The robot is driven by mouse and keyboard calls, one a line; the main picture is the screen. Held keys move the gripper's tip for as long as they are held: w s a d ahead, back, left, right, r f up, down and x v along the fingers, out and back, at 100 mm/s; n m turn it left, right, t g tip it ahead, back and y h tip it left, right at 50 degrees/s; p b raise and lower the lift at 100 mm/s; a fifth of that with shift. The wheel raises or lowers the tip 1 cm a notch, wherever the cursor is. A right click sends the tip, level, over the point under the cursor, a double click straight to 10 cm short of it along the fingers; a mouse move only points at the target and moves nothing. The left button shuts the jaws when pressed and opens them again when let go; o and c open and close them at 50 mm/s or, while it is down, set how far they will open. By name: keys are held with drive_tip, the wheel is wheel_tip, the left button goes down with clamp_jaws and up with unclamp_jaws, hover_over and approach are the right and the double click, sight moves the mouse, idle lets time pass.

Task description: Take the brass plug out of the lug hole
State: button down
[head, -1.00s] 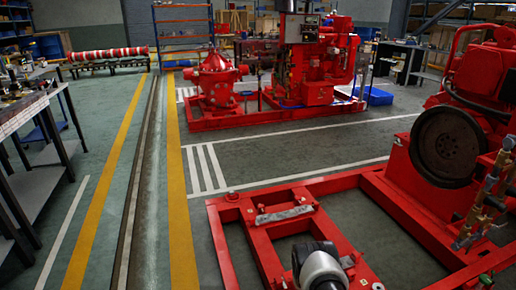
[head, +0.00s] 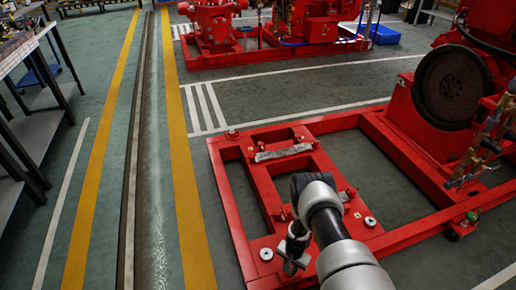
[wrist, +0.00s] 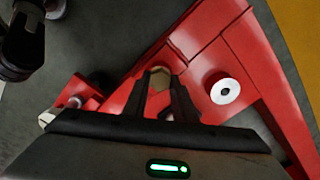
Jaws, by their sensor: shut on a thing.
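My gripper (wrist: 166,92) is shut on the brass plug (wrist: 158,82), a small tan-brown piece between the fingertips in the wrist view. The fingers hide most of it. A red lug seems to stand right at the fingertips, but I cannot tell how far the plug sits in its hole. In the head view my gripper (head: 291,264) points down over the near left part of the red base frame (head: 237,222). The plug cannot be made out there.
A grey bar (head: 284,152) lies across the frame. A large dark flywheel (head: 452,84) stands at the right. Open floor lies left of the frame.

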drive_tip(key=n, duration=0.4)
drive_tip(key=shift+n, duration=0.3)
